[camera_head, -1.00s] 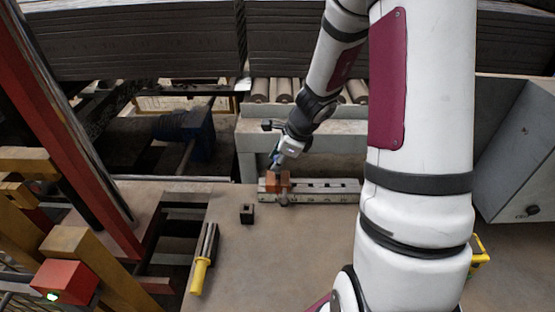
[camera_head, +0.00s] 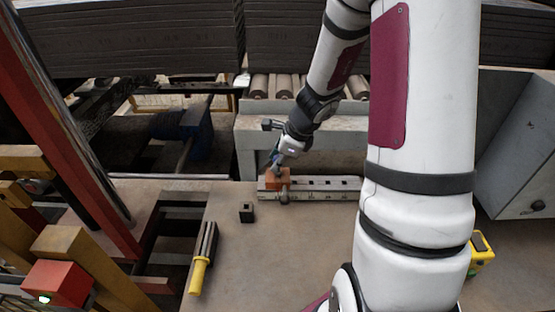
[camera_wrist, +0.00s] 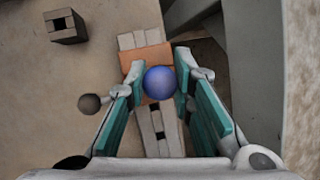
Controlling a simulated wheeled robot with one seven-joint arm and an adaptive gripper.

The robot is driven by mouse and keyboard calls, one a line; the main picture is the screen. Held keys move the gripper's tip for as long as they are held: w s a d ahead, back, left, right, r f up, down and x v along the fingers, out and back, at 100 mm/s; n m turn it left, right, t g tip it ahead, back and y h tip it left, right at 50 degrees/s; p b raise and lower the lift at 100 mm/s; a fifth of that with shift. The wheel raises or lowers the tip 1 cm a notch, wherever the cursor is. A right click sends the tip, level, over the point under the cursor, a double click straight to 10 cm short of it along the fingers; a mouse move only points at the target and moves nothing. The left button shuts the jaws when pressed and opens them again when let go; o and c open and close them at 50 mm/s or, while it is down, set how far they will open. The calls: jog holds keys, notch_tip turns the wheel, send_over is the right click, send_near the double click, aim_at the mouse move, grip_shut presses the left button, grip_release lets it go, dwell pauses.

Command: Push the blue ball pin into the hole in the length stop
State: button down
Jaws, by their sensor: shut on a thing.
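The blue ball pin (camera_wrist: 160,82) shows as a round blue ball between the two teal finger pads in the wrist view. My gripper (camera_head: 276,167) is shut on it, directly above the orange length stop (camera_wrist: 150,58). The length stop (camera_head: 278,180) sits across the left end of a pale slotted rail (camera_head: 330,184). The pin's shank and the hole are hidden beneath the ball and the fingers, so I cannot tell how deep the pin is. A round grey-brown knob (camera_wrist: 89,103) shows left of the fingers.
A small hollow black block (camera_head: 247,212) stands on the table left of the rail. A tool with a yellow handle (camera_head: 199,276) lies at the table's left edge. A yellow-and-black item (camera_head: 481,252) is at the right. The table front is clear.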

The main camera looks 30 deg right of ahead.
jog(key=shift+f+b, duration=0.3)
jog(key=shift+b, duration=0.05)
jog(key=c, duration=1.3)
grip_release()
jog(key=shift+r, duration=0.15)
jog(key=v, duration=1.1)
jog(key=shift+s+r, duration=0.25)
jog(key=shift+r, duration=0.05)
jog(key=s+a+r+n, duration=0.5)
jog(key=s+a+n, duration=0.15)
jog(key=n, duration=0.25)
jog(key=s+a+r+n, duration=0.5)
jog(key=a+n, duration=0.3)
jog(key=n, duration=0.1)
jog(key=s+a+r+n+h, duration=0.1)
jog(key=s+n, duration=0.6)
jog(key=n, duration=0.1)
jog(key=shift+r+n+h, duration=0.25)
jog(key=shift+n+h, duration=0.05)
jog(key=shift+h, duration=0.1)
